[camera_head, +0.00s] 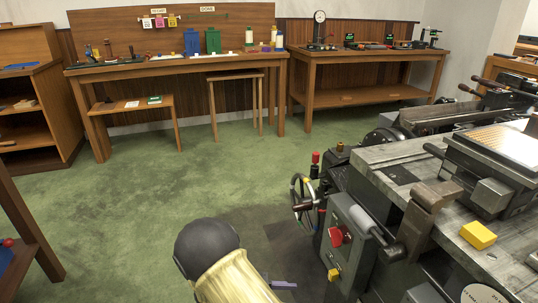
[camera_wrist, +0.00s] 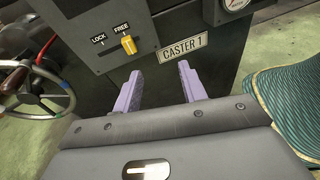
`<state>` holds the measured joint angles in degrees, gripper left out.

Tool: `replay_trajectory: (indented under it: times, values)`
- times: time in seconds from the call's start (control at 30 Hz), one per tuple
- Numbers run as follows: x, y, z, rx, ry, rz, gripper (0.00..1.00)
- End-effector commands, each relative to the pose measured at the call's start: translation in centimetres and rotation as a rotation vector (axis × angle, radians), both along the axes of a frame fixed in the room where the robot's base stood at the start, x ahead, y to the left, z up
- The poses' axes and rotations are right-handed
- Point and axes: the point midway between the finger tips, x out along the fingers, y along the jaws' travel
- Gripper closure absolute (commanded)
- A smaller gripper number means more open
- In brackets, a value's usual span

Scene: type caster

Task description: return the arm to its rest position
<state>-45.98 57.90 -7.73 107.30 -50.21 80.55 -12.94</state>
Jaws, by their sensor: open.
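My gripper (camera_wrist: 160,80) shows in the wrist view with two purple fingers spread apart and nothing between them. Its fingers point toward the dark front panel of the machine labelled CASTER 1 (camera_wrist: 183,46). A yellow lever (camera_wrist: 128,44) on that panel stands under the word FREE, just beyond the left finger and apart from it. In the head view my arm (camera_head: 225,270) reaches in from the bottom edge, and a purple finger (camera_head: 283,285) shows beside it. The rest of my gripper is hidden there.
The type caster (camera_head: 365,240) fills the right side, with a handwheel (camera_head: 302,192), a red knob (camera_head: 337,236) and a yellow block (camera_head: 478,235). A wooden workbench (camera_head: 180,68) and a second table (camera_head: 360,55) stand at the back. Green floor (camera_head: 180,185) lies clear between.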

Motion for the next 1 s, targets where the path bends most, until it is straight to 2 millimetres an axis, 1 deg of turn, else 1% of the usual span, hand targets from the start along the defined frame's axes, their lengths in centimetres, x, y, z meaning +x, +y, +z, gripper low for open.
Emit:
replay_trajectory:
  times: [0.03,0.1,0.2,0.3,0.47,0.63,0.8,1.0]
  values:
    - [-0.5,-1.4,0.7,0.079,-0.016,-0.073,0.58]
    - [-1.5,-2.8,1.1,0.184,-0.039,-0.167,0.58]
    - [-2.9,-4.4,1.7,0.332,-0.09,-0.299,0.58]
    - [-4.3,-5.5,2.4,0.475,-0.154,-0.427,0.58]
    - [-6.1,-6.7,3.7,0.691,-0.293,-0.63,0.58]
    - [-7.5,-7.4,5.5,0.901,-0.482,-0.833,0.58]
    - [-8.3,-8.2,7.5,1.078,-0.701,-1.009,0.58]
    - [-8.7,-9.2,9.5,1.206,-0.919,-1.145,0.58]
